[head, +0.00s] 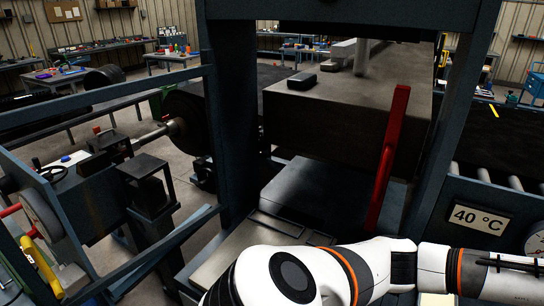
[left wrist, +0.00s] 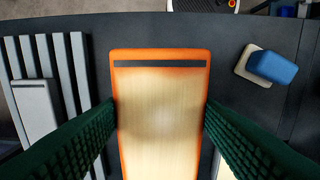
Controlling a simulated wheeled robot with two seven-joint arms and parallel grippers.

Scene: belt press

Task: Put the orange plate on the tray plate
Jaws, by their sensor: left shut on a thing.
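The orange plate (left wrist: 160,56) shows in the left wrist view as a long panel with an orange rim, a pale, shiny middle and a dark strip near its far end. My left gripper (left wrist: 160,112) has its green ridged fingers against the plate's two long sides and is shut on it. The plate's near end runs out of the picture. My left gripper cannot be made out in the head view. My right gripper is in neither view. I cannot tell for sure which surface is the tray plate.
In the left wrist view, grey slats (left wrist: 78,75) stand left of the plate, and a blue block (left wrist: 273,67) on a beige base lies right on the dark surface. In the head view, a press frame holds a large block (head: 340,105) and a red bar (head: 388,160).

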